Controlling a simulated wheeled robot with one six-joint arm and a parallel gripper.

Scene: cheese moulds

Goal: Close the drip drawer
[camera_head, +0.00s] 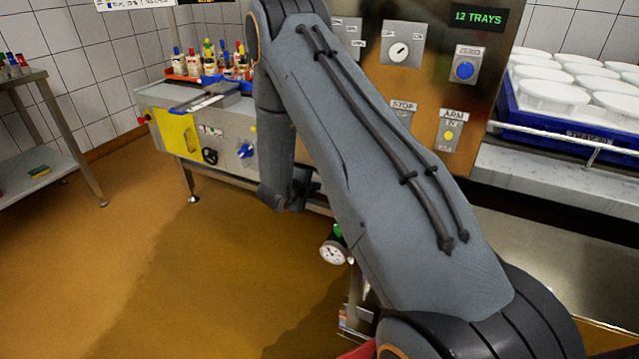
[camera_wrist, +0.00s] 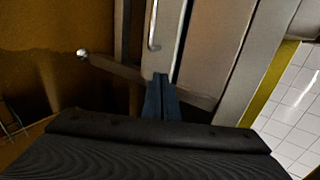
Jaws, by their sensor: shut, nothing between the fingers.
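The drip drawer is not clearly identifiable in the head view, where my arm covers much of the middle. In the wrist view, a pale metal front with a slim bar handle (camera_wrist: 152,28) lies just beyond my fingers; it may be the drawer front, and how far out it stands I cannot tell. My gripper (camera_wrist: 162,82) is shut and empty, its dark fingers together and pointing at the metalwork below the handle in the picture. Whether the fingertips touch it is unclear.
A steel machine with a yellow panel (camera_head: 177,134) and black handwheel (camera_head: 210,156) stands at the back left. A metal leg with a round foot (camera_wrist: 82,53) shows in the wrist view. A blue tray crate (camera_head: 575,138) sits right. The brown floor (camera_head: 190,270) is clear.

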